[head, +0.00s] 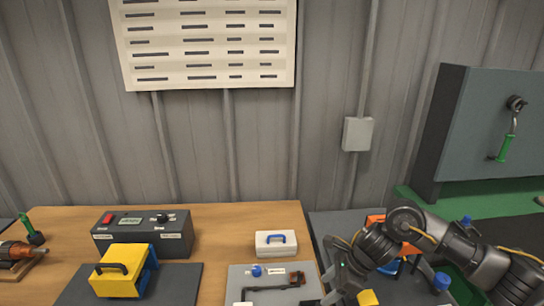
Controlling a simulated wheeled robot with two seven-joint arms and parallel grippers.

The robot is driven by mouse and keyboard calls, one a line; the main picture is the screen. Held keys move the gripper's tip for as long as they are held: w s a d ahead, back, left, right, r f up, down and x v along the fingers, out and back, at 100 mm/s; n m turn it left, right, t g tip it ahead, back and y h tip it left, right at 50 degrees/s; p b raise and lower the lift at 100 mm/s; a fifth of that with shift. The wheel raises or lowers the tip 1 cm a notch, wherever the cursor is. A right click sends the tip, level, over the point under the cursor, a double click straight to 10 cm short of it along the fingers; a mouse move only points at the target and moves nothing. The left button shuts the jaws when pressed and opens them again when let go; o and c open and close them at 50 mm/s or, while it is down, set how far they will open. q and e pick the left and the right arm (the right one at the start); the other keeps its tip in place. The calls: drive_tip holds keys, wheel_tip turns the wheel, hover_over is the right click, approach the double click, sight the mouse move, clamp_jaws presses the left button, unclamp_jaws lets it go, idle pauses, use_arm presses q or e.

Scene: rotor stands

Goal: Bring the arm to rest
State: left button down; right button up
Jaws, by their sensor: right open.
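My right arm comes in from the right, and its gripper (338,280) is low in the picture, over the gap between the wooden bench and the dark surface at right. The gripper is open, and I see nothing between its fingers. Its tips are close to the frame's lower edge, next to the grey plate with a black and red tool. My left arm and gripper are not in view.
On the wooden bench (225,220) are a dark control box (125,238), a yellow and blue block (115,283), a white case (268,250) and a grey plate (240,280). My right arm partly hides an orange part (374,219). A grey cabinet (490,120) stands at right.

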drive_tip(key=s+a+f+m+t+y, duration=0.1)
drive_tip(key=s+a+m+t+y, duration=0.15)
drive_tip(key=a+m, duration=0.5)
drive_tip(key=s+a+f+m+t+y, duration=0.1)
drive_tip(key=s+a+f+m+t, duration=0.25)
drive_tip(key=m, duration=0.75)
drive_tip(key=s+d+f+m+g+h, duration=0.2)
drive_tip(key=s+d+f+m+h, duration=0.2)
drive_tip(key=s+d+m, duration=0.95)
drive_tip(key=s+d+f+m+g+h, duration=0.2)
drive_tip(key=s+d+f+m+h, duration=0.45)
drive_tip(key=m, duration=1.15)
drive_tip(key=s+f+y+b, duration=0.1)
drive_tip(key=s+f, duration=0.1)
drive_tip(key=f, duration=1)
drive_tip(key=s+f+y+b, duration=0.1)
drive_tip(key=s+f, duration=0.1)
drive_tip(key=f, duration=1)
drive_tip(key=s+d+f+g, duration=0.2)
drive_tip(key=s+d+f, duration=0.1)
drive_tip(key=s+f, duration=1.3)
wheel_tip(320, 180, down, 2)
drive_tip(key=shift+s+d+f+n+h+b, duration=0.1)
drive_tip(key=shift+s+d+n+h+b, duration=0.15)
drive_tip(key=shift+b, duration=0.2)
